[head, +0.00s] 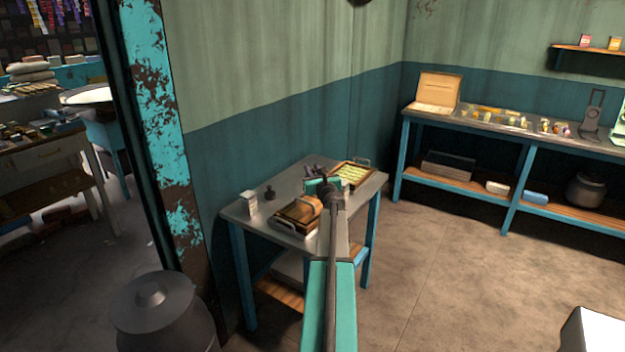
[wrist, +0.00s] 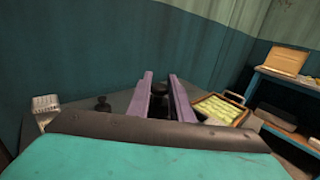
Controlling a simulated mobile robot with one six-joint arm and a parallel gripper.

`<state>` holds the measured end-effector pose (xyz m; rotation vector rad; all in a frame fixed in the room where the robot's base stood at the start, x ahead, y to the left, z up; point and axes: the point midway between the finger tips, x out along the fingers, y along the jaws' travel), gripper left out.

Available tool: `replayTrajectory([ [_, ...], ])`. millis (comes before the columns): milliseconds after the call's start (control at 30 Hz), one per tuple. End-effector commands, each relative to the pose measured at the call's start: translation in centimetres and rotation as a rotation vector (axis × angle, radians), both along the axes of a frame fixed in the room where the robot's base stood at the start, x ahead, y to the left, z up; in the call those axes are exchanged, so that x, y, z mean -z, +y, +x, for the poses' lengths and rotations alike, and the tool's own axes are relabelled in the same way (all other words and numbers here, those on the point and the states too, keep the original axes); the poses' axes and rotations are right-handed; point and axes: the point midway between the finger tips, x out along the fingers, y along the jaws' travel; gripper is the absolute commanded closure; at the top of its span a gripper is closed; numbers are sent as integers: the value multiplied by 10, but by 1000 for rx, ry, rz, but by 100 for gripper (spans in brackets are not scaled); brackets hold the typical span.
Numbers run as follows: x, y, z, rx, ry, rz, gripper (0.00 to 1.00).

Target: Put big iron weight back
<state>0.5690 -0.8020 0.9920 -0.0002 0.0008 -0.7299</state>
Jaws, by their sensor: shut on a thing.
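My gripper (head: 317,172) is over the back part of a small grey metal table (head: 238,210) against the wall. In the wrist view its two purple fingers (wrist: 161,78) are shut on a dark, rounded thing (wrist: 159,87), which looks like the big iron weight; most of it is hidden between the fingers. I cannot tell whether its underside touches the tabletop.
A white box (head: 249,203) stands at the table's left. A wooden box (head: 297,214) lies at the front and a tray with yellow-green contents (head: 353,174) at the right. A long bench (head: 470,122) stands at the right wall. A dark lidded container (head: 150,310) is at lower left.

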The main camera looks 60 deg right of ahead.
Motion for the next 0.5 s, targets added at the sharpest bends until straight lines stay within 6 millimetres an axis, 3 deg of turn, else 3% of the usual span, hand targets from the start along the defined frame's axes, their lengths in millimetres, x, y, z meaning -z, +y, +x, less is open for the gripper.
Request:
replayTrajectory([
  [133, -16, 0, 0, -1, -4, -1, 100],
  [500, -23, 0, 0, -1, -4, -1, 100],
])
